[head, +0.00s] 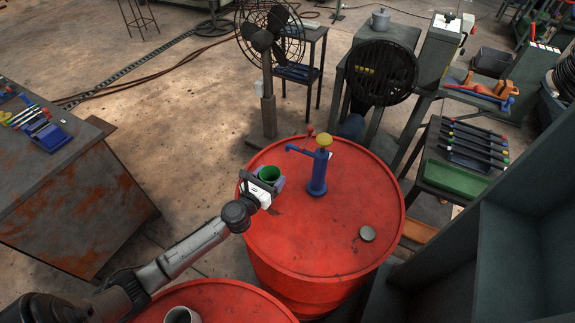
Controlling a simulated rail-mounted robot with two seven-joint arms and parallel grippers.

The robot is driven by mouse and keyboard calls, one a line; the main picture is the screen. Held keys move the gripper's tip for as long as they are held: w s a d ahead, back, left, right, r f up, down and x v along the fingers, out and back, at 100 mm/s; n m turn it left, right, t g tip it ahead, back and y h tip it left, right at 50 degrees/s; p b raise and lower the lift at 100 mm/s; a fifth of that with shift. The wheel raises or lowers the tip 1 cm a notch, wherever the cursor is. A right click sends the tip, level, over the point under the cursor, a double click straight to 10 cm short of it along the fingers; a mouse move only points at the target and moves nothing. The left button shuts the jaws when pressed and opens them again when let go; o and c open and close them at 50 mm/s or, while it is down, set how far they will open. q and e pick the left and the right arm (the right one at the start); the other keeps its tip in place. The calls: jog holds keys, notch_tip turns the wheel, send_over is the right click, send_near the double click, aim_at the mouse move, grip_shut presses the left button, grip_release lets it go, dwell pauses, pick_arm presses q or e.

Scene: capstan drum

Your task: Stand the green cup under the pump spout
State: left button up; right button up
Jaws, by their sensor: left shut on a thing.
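The green cup (270,174) is at the left part of the red drum's top (335,225), its open mouth facing up. My left gripper (264,186) is shut on the cup, coming from the lower left and hiding part of its side. I cannot tell whether the cup's base touches the drum. The blue pump (318,175) with a yellow knob (324,140) stands on the drum, right of the cup. Its spout (296,149) points left, and the cup is below and left of the spout tip in the picture. My right gripper is not in view.
A small grey round lid (367,233) lies on the drum's right part. A second red drum (225,302) with a grey cup (182,315) is at the bottom. A black fan (268,45) stands behind the drum. The drum's front is clear.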

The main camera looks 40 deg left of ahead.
pick_arm(q)
jog(key=w+f+b, duration=0.1)
jog(key=w, duration=0.2)
jog(key=w+f+b, duration=0.1)
jog(key=w, duration=0.2)
jog(key=w+a+f+b, duration=0.1)
jog(key=w+b, duration=0.1)
jog(key=w, duration=0.1)
jog(key=shift+w+f, duration=0.3)
jog(key=shift+w, duration=0.05)
jog(key=shift+f, duration=0.1)
jog(key=shift+a, duration=0.1)
jog(key=shift+f, duration=0.15)
jog(key=o, duration=0.9)
